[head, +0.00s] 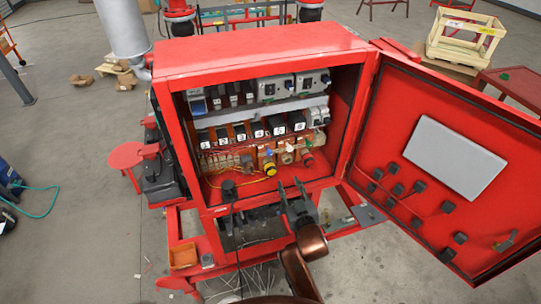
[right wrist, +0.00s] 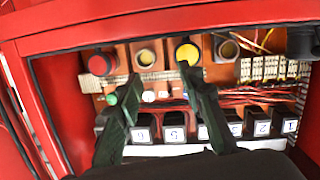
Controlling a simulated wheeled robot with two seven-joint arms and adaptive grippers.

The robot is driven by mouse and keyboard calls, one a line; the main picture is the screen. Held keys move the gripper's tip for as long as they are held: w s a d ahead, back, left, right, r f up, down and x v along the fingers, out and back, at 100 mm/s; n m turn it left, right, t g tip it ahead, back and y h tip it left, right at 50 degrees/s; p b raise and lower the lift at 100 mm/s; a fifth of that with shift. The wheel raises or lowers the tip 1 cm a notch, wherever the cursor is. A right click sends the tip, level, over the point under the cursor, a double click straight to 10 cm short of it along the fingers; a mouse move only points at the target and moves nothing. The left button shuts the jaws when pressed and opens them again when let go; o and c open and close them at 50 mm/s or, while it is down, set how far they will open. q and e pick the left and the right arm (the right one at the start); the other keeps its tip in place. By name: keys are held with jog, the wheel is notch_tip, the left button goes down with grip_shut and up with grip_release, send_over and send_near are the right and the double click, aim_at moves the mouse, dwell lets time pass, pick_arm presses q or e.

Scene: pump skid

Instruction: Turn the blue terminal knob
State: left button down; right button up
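A small blue knob (head: 268,153) shows in the head view, just above a yellow round device on the lower row inside the open red cabinet (head: 252,55). In the right wrist view, which shows the row upside down, I cannot make it out clearly; a finger covers the area below the yellow device (right wrist: 188,53). My right gripper (head: 290,186) is in front of the cabinet's lower opening, below and right of the blue knob, apart from it. Its fingers (right wrist: 158,76) are spread with nothing held between them. My left gripper is not in view.
Numbered black modules (head: 256,130) line the row above. The open cabinet door (head: 400,105) stands at the right. A black plug (head: 228,187) with a cable is at the cabinet's lower left.

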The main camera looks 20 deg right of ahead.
jog(key=t, duration=0.2)
send_near(270, 155)
jog(key=w, duration=0.2)
jog(key=shift+n+y, duration=0.4)
jog(key=w+p, duration=0.1)
jog(key=w, duration=0.6)
jog(key=shift+w+d, duration=0.15)
grip_shut()
